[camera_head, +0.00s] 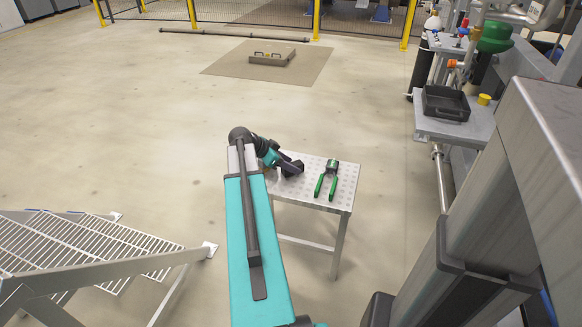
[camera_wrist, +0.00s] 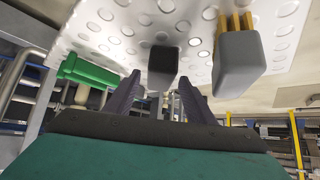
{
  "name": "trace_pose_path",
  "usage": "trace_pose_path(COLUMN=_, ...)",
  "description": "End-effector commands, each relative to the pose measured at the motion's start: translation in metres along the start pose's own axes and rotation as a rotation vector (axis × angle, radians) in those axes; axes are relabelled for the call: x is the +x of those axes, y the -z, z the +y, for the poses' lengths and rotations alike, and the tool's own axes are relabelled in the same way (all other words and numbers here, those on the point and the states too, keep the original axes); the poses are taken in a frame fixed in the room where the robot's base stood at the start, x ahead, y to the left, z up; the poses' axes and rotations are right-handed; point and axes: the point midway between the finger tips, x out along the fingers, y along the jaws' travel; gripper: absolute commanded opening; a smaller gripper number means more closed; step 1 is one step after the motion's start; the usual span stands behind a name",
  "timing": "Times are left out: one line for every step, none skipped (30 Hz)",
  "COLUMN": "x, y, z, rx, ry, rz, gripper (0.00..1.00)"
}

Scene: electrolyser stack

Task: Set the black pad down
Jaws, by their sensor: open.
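A small dark block that looks like the black pad (camera_wrist: 163,66) shows in the wrist view against the dimpled metal tabletop (camera_wrist: 110,25), just beyond my fingertips and in line with the gap between them. My gripper (camera_wrist: 159,80) is open, with one finger on each side of that gap. I cannot tell whether the fingers touch the pad. In the head view my gripper (camera_head: 293,166) is low over the left part of the small table (camera_head: 293,186). The pad cannot be picked out from the dark gripper there.
Green-handled pliers (camera_head: 326,181) lie on the table, right of my gripper. A grey block with yellow prongs (camera_wrist: 238,64) is beside the pad. A black tray (camera_head: 446,102) and yellow cap (camera_head: 484,99) sit on a shelf at right. Grated steps (camera_head: 85,245) stand at left.

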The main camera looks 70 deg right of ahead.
Motion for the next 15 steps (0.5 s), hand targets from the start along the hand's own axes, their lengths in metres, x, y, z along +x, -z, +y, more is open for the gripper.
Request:
trace_pose_path(x=-0.009, y=0.0, z=0.0, rx=-0.001, ry=0.001, rz=0.0, gripper=0.49)
trace_pose_path(x=-0.013, y=0.0, z=0.0, rx=-0.001, ry=0.001, rz=0.0, gripper=0.49)
trace_pose_path(x=-0.019, y=0.0, z=0.0, rx=-0.001, ry=0.002, rz=0.0, gripper=0.49)
trace_pose_path(x=-0.024, y=0.001, z=0.0, rx=0.0, ry=0.003, rz=0.0, gripper=0.49)
trace_pose_path(x=-0.029, y=0.001, z=0.0, rx=0.0, ry=0.003, rz=0.0, gripper=0.49)
trace_pose_path(x=-0.035, y=0.001, z=0.0, rx=0.0, ry=0.002, rz=0.0, gripper=0.49)
trace_pose_path(x=-0.041, y=0.001, z=0.0, rx=0.0, ry=0.002, rz=0.0, gripper=0.49)
trace_pose_path(x=-0.045, y=0.0, z=0.0, rx=0.0, ry=0.002, rz=0.0, gripper=0.49)
trace_pose_path(x=-0.052, y=0.0, z=0.0, rx=0.0, ry=0.002, rz=0.0, gripper=0.49)
trace_pose_path(x=-0.057, y=0.001, z=0.0, rx=0.0, ry=0.002, rz=0.0, gripper=0.49)
trace_pose_path(x=-0.061, y=0.001, z=0.0, rx=0.0, ry=0.001, rz=0.0, gripper=0.49)
trace_pose_path(x=-0.068, y=0.001, z=0.0, rx=0.0, ry=0.002, rz=0.0, gripper=0.49)
trace_pose_path(x=-0.073, y=0.001, z=0.0, rx=0.0, ry=0.003, rz=0.0, gripper=0.49)
trace_pose_path(x=-0.077, y=0.0, z=0.0, rx=0.0, ry=0.002, rz=0.0, gripper=0.49)
trace_pose_path(x=-0.082, y=0.0, z=0.0, rx=0.0, ry=0.001, rz=0.0, gripper=0.49)
